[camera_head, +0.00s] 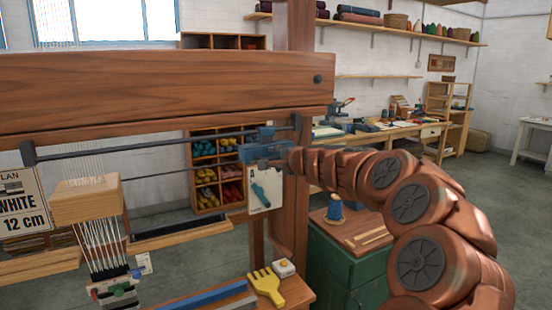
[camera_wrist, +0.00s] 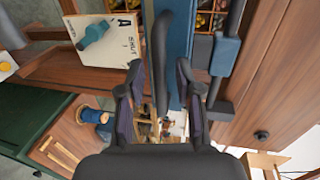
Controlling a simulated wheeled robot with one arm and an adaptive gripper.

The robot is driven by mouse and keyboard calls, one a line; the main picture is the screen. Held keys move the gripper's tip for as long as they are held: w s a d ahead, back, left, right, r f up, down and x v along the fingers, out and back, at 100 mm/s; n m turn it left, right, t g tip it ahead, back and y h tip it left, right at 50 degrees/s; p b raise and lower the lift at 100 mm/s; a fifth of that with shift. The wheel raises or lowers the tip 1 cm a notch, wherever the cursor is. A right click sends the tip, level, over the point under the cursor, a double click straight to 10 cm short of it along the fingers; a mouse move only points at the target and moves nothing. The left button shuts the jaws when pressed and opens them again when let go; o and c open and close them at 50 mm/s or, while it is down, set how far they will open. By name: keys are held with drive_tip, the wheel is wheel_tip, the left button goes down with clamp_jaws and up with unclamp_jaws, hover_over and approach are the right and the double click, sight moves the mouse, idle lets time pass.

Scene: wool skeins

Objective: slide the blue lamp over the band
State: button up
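The blue lamp (camera_head: 265,152) hangs on the dark rail (camera_head: 150,146) under the loom's thick wooden beam, at the rail's right end. In the wrist view, its long blue body (camera_wrist: 180,45) runs behind a dark bar-like handle (camera_wrist: 162,50). My gripper (camera_head: 284,153) reaches it from the right. In the wrist view, my gripper's two fingers (camera_wrist: 160,90) stand apart on either side of the handle, with gaps showing. The woven band (camera_head: 115,288) lies at lower left, below white threads and a wooden block, well left of the lamp.
A green cabinet (camera_head: 345,270) bears a blue spool (camera_head: 335,207). The rail left of the lamp looks clear.

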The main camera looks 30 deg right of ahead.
clamp_jaws()
idle(0.5)
